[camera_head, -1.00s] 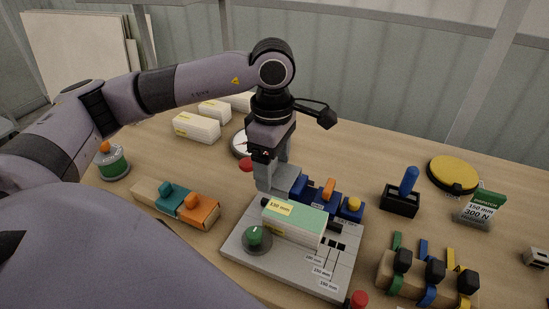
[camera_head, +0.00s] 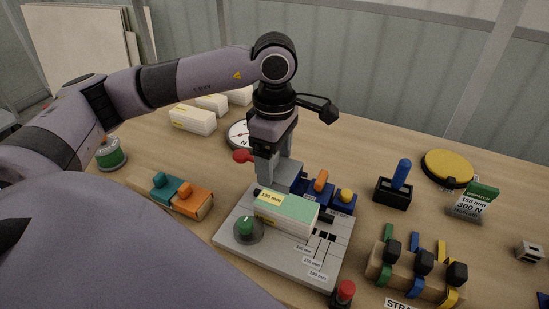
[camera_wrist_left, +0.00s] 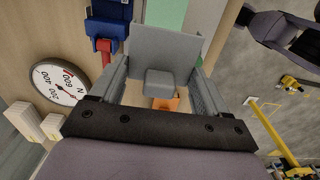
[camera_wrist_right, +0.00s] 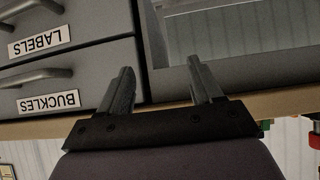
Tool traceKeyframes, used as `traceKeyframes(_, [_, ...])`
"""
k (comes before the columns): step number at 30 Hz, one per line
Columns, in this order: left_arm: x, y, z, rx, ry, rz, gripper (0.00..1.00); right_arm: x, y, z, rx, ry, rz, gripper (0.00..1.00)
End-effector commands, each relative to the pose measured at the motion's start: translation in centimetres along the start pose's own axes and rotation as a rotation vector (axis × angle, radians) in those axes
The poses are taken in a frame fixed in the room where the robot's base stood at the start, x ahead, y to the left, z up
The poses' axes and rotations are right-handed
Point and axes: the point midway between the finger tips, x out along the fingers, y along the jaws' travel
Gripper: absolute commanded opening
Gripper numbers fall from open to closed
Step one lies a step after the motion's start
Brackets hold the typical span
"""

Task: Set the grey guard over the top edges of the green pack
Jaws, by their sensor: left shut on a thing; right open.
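My left gripper (camera_head: 279,172) is shut on the grey guard (camera_head: 290,179), just behind the pack in the head view. In the left wrist view the guard (camera_wrist_left: 166,44) is a bent sheet with a block between the fingers. It appears apart from the pack's top. My right gripper (camera_wrist_right: 157,77) is open and empty, facing drawers.
A blue fixture with orange and yellow knobs (camera_head: 346,196) stands right behind the pack. A dial gauge (camera_wrist_left: 59,83) is near the left gripper. Strap holders (camera_head: 420,268) and a red button (camera_head: 345,290) are at front right.

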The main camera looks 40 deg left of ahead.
Motion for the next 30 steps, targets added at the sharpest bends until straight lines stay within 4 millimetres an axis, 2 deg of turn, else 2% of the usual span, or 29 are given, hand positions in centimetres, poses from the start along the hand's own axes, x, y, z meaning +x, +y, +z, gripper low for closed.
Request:
traceKeyframes(15, [5.0,0.0,0.0,0.001,0.000,-0.002,0.47,2.7,0.0,3.6,0.000,0.000,0.000,0.65])
traceKeyframes(21, [5.8,0.0,0.0,0.001,0.000,-0.001,0.47,3.1,0.0,4.2,0.000,0.000,0.000,0.65])
traceKeyframes(30, [5.7,0.0,0.0,0.000,0.000,-0.001,0.47,3.0,0.0,4.1,0.000,0.000,0.000,0.65])
